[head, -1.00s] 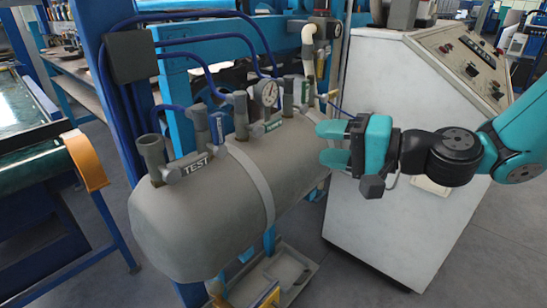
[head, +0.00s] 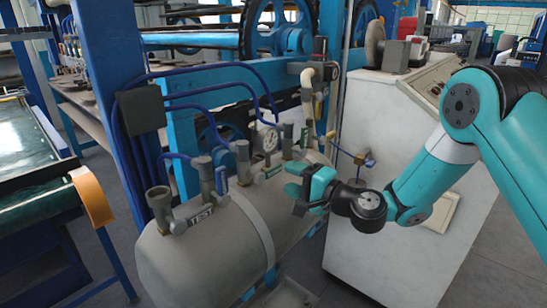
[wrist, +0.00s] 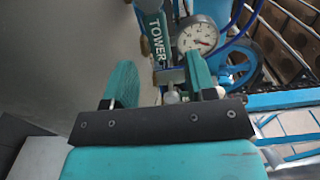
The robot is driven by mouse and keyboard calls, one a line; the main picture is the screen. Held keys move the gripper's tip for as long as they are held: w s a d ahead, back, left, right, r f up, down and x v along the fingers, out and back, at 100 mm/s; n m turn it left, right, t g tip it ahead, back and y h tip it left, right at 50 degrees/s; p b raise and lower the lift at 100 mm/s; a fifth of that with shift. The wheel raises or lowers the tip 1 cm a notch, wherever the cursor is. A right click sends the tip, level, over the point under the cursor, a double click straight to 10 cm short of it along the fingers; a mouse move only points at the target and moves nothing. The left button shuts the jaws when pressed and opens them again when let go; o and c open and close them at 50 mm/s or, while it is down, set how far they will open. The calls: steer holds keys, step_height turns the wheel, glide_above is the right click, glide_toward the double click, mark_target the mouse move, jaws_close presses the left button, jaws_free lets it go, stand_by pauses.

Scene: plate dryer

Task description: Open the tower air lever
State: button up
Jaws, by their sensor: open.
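The tower air lever, a green handle lettered TOWER (wrist: 157,38), runs up from between the fingers in the wrist view, beside the gauge. In the head view a green-labelled lever on top of the grey tank, in front of the gauge, looks like the same one (head: 271,172). My gripper (head: 291,180) is just right of it, fingers open and pointing left. In the wrist view the open fingers (wrist: 160,80) have a small grey valve part between their tips; I cannot tell whether they touch it.
The grey tank (head: 215,248) also carries a TEST lever (head: 200,217), a blue-handled valve (head: 221,180) and a round gauge (head: 268,140). Blue hoses arch behind the valves. A white control cabinet (head: 370,250) stands close on the right.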

mark_target(276, 171)
steer(key=p+x, duration=0.1)
steer(key=x, duration=0.5)
jaws_close()
